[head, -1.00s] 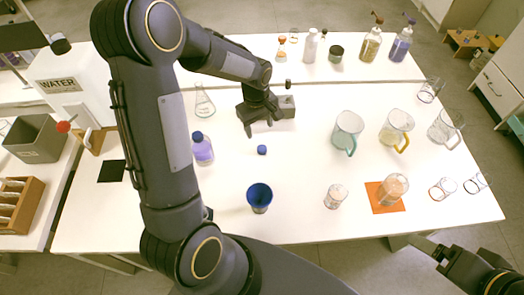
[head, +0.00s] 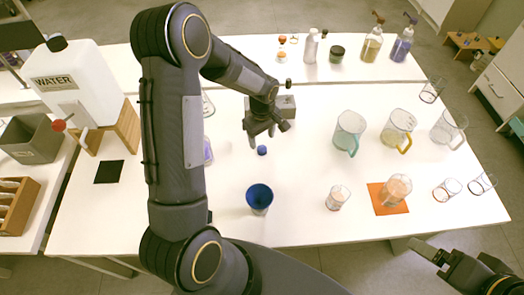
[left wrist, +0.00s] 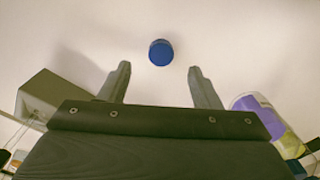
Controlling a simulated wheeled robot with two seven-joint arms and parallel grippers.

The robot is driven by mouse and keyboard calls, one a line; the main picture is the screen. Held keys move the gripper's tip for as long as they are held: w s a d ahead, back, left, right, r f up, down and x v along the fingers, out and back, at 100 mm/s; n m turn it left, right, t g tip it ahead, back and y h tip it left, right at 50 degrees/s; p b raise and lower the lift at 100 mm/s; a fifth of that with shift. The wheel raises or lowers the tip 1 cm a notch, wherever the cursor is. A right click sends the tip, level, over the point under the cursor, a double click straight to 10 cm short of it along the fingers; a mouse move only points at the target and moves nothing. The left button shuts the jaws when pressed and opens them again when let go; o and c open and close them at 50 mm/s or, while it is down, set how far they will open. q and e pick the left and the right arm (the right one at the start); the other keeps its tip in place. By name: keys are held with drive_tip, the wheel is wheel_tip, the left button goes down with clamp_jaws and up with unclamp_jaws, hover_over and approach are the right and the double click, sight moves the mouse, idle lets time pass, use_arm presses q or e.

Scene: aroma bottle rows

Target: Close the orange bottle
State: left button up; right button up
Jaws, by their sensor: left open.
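A small blue cap (head: 262,150) lies on the white table, and it also shows in the left wrist view (left wrist: 161,53). My left gripper (head: 267,137) is open and empty, close to the cap on its far side in the head view. In the left wrist view the cap is just beyond and between the two fingertips (left wrist: 160,70). A bottle with a purple label (left wrist: 262,116) lies right of the fingers there; in the head view my arm hides most of it. Small orange-topped items (head: 282,40) stand at the back; I cannot tell which is the orange bottle. My right gripper (head: 428,251) is at the lower right.
A blue cup (head: 259,197) stands nearer the front. Clear beakers and jugs (head: 350,130) fill the right side, one beaker (head: 397,188) on an orange mat (head: 378,205). A grey block (head: 287,104) is beside my left gripper.

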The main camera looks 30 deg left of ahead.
sight(262, 149)
use_arm(q)
wheel_tip(262, 149, down, 5)
drive_tip(key=b, duration=0.2)
drive_tip(key=shift+f+b, duration=0.1)
drive_tip(key=shift+b, duration=0.25)
drive_tip(key=shift+s, duration=0.1)
drive_tip(key=c, duration=1.1)
